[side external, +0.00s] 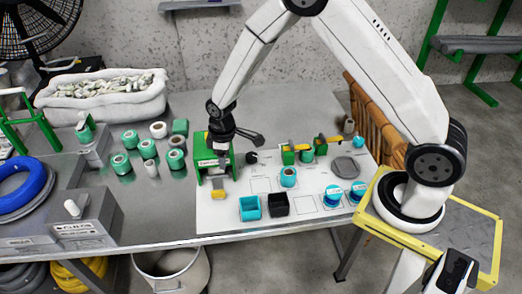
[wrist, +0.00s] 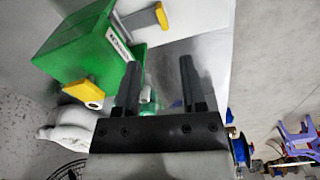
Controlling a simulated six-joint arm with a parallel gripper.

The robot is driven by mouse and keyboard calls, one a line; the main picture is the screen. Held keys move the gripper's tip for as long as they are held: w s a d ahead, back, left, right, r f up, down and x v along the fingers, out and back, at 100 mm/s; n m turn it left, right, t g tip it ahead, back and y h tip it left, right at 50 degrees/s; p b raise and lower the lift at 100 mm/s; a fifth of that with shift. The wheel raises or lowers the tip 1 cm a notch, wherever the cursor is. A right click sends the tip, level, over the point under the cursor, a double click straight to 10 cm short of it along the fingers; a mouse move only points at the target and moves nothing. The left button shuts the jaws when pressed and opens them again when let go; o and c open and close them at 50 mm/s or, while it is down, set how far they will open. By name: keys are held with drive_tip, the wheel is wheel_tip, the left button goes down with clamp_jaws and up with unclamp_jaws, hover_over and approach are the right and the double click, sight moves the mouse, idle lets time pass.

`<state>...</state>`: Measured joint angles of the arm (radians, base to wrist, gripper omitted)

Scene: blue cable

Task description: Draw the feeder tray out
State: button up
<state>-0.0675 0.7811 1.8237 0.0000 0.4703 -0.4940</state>
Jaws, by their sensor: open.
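The green feeder housing (side external: 205,172) stands at the left edge of the white board. It also shows at the upper left of the wrist view (wrist: 78,45). A grey tray (side external: 217,182) with a yellow end piece (side external: 218,194) sticks out of its front, low down. In the wrist view, the yellow end piece (wrist: 161,15) is at the top, beyond my fingertips. A second yellow piece (wrist: 83,93) with a pale round end sits on the housing's side. My gripper (wrist: 159,62) is open, with nothing seen between its fingers. In the side view it is above the housing, fingertips hard to make out.
A blue-green bin (side external: 250,208) and a black bin (side external: 278,205) stand on the board right of the tray. Green units with yellow levers (side external: 289,155) are behind. Several green and white spools (side external: 121,164) stand left on the metal table.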

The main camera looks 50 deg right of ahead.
sight(218, 191)
drive_tip(key=w+f+n, duration=0.1)
drive_tip(key=f, duration=0.2)
drive_tip(key=w+a+f, duration=0.1)
drive_tip(key=f, duration=0.2)
drive_tip(key=w+f+n, duration=0.1)
drive_tip(key=f, duration=0.2)
drive_tip(key=shift+w+a+n+g, duration=0.15)
drive_tip(key=shift+a+n+g, duration=0.15)
drive_tip(key=shift+g, duration=0.1)
drive_tip(key=shift+f, duration=0.1)
drive_tip(key=shift+f, duration=3.7)
clamp_jaws()
